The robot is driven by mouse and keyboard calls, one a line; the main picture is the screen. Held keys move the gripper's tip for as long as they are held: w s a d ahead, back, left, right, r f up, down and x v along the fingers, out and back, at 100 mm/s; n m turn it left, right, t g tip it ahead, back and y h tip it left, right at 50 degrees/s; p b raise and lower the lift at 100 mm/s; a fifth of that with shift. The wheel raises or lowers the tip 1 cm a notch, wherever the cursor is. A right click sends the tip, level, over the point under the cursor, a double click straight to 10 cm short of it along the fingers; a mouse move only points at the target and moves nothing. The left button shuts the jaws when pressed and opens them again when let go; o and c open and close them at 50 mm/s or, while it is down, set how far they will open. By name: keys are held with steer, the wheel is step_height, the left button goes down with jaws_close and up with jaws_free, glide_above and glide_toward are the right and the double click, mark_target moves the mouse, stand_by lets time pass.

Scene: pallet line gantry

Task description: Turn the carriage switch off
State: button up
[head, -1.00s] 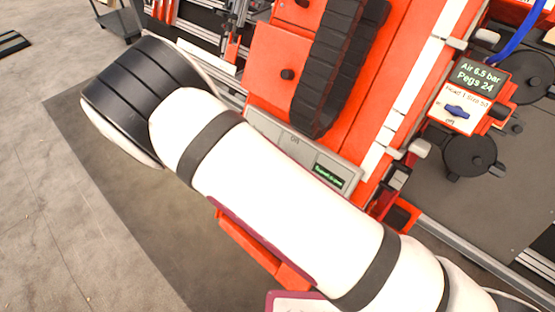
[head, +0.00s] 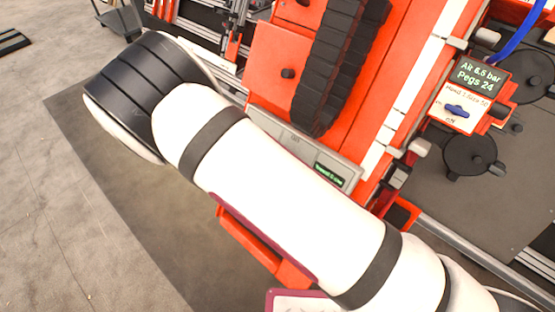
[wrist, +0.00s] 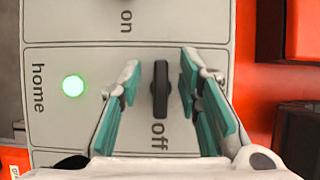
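The carriage switch (wrist: 160,90) is a black lever on a light grey panel (wrist: 60,125) in the wrist view. Its long side runs up and down the picture, with the word "off" just below it. An "on" label stands higher, across a dividing line. My gripper (wrist: 160,68) is open, its teal-padded fingers on either side of the lever with gaps showing on both sides. A green lamp (wrist: 73,85) marked "home" is lit to the left. In the head view, my arm hides the gripper and the switch; part of a grey panel (head: 345,174) with a small green-lettered display shows.
Orange machine plates (head: 275,75) and a black cable chain (head: 335,65) lie behind my arm in the head view. A display box with a blue knob (head: 457,111) and dark round parts (head: 468,155) stand at the right. Grey floor (head: 45,190) is open at the left.

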steer(key=v, duration=1.2)
stand_by(0.3)
